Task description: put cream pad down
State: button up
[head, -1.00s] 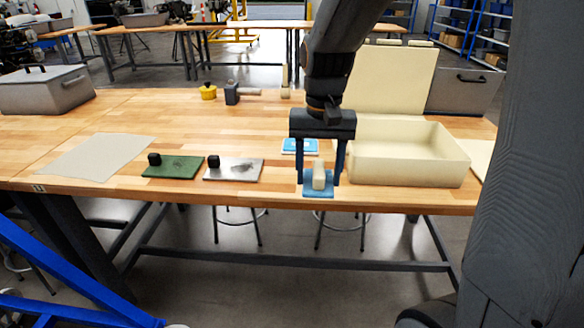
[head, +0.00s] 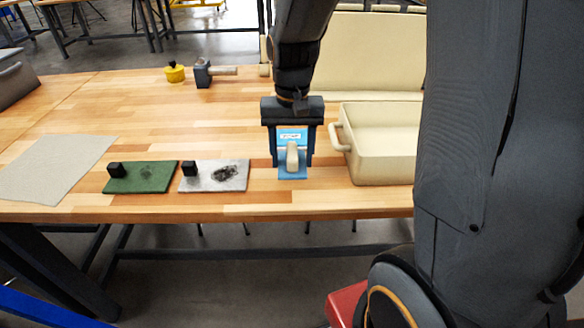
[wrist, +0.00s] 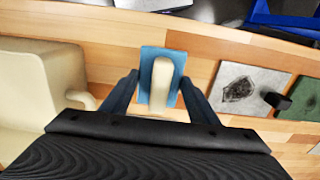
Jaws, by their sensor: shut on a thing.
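The cream pad (head: 292,155) is a cream block on a blue base plate (head: 292,174). My gripper (head: 292,163) is shut on it, with one finger at each side. The pad also shows between the fingers in the wrist view (wrist: 161,84). It is at the front part of the wooden table (head: 235,110), right of the grey plate. I cannot tell whether the blue plate touches the wood. Behind it, a blue tile with a white label (head: 292,136) shows between the fingers, partly hidden by my gripper.
A grey stained plate (head: 228,178) and a green plate (head: 150,180), each with a black block, lie left of it. A cream bin (head: 385,166) stands close on the right. A beige sheet (head: 55,168) lies far left. A yellow pot (head: 175,73) stands behind.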

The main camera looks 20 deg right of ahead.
aim_at(292, 150)
jog(key=shift+f+p, duration=0.3)
jog(key=shift+f, duration=2)
jog(key=shift+f, duration=0.15)
jog(key=o, duration=0.9)
jog(key=shift+o, duration=0.2)
notch_tip(292, 150, up, 11)
jog(key=shift+b, duration=0.95)
jog(key=shift+s+r, duration=0.1)
jog(key=shift+r, duration=0.35)
jog(key=s+f+n, duration=0.1)
jog(key=s+f, duration=0.2)
jog(key=s+f+n, duration=0.1)
jog(key=s+f, duration=0.2)
jog(key=s+f+n+t, duration=0.1)
jog(key=s+f, duration=0.2)
jog(key=shift+f+n, duration=0.15)
jog(key=shift+n, duration=0.15)
